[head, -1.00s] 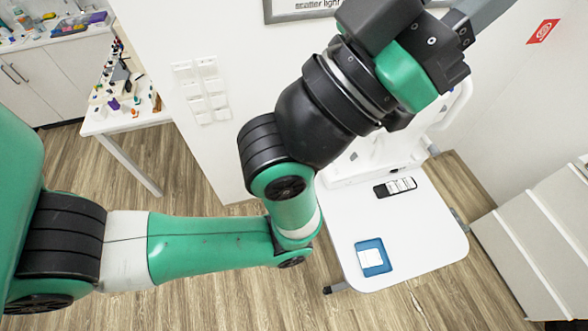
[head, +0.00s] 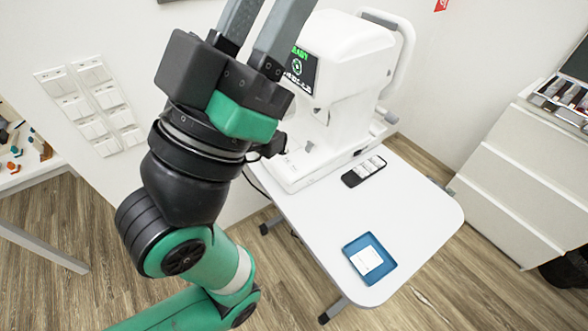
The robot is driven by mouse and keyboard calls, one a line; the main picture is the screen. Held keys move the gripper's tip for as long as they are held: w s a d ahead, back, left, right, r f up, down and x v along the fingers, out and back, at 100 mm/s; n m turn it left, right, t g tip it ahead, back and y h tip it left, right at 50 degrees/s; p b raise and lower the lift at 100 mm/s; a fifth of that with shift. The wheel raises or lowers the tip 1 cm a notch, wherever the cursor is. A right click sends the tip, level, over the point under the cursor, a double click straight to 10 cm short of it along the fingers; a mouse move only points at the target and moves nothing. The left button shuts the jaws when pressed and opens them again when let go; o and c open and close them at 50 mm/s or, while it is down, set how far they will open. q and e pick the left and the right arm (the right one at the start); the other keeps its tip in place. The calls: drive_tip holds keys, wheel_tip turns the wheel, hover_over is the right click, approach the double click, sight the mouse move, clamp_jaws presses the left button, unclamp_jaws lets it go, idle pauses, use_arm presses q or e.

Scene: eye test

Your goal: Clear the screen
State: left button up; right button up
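The white eye-test device (head: 345,50) stands on a small white table (head: 415,205). Its black screen (head: 299,68) shows green lettering, which seems to read "READY", a round green mark and white characters too small to read surely. My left gripper (head: 265,15) points up at the top of the head view, just left of the screen in the picture, and its arm covers part of the device's left side. Two grey fingers show with a narrow gap between them. Their tips are cut off by the top edge. My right gripper is out of view.
A blue tray (head: 388,262) holding a white paper lies at the table's front. A black item with white labels (head: 364,171) lies beside the device base. White drawers (head: 500,170) stand at right, with wall switches (head: 92,105) at left. The table's middle is clear.

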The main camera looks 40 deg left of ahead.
use_arm(q)
clamp_jaws()
idle(1.9)
